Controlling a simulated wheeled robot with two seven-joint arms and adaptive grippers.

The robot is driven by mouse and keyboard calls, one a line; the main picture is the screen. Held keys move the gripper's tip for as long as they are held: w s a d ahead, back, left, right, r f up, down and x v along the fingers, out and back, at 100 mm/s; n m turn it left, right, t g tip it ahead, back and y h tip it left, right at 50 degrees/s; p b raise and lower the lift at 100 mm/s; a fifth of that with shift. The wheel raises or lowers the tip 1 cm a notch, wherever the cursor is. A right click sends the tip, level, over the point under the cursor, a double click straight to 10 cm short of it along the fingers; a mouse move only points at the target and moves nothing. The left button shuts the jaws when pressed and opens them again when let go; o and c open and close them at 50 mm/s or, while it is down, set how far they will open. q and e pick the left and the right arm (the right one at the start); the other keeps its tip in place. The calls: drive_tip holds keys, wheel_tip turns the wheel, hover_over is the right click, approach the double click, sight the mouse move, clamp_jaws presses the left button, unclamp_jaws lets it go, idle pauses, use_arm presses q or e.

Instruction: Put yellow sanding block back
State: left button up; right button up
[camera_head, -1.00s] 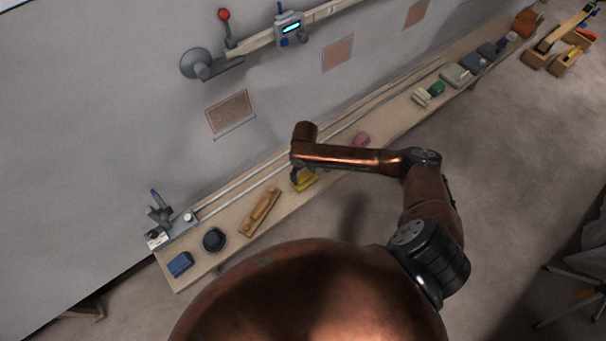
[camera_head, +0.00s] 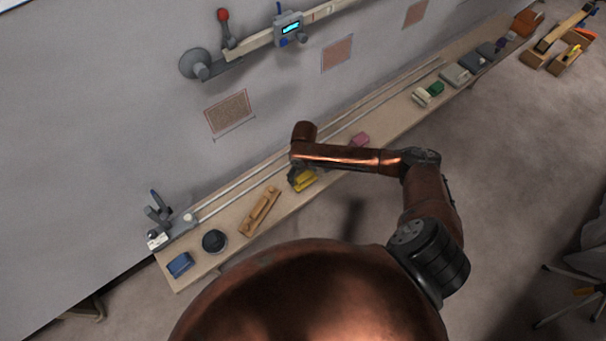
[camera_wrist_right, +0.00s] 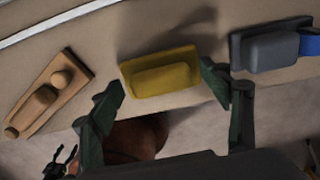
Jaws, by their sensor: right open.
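The yellow sanding block (camera_head: 306,181) is on the long wooden shelf along the wall, partly hidden by my right gripper and arm in the head view. In the right wrist view the yellow sanding block (camera_wrist_right: 160,73) lies flat near the shelf's front edge. My right gripper (camera_wrist_right: 162,78) is open, with one finger off each end of the block. A narrow gap shows at the left finger; the right fingertip is very close to the block's end, and I cannot tell whether it touches. The right gripper (camera_head: 294,177) also shows in the head view.
A wooden tool (camera_head: 260,211) lies left of the block, then a dark round item (camera_head: 214,241) and a blue block (camera_head: 180,264). A grey block (camera_wrist_right: 264,50) is close on the right in the wrist view. A pink block (camera_head: 360,139) lies farther along the shelf.

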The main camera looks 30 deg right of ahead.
sight(303, 175)
wheel_tip(303, 175, up, 12)
drive_tip(key=p, duration=0.2)
drive_tip(key=shift+f, duration=0.15)
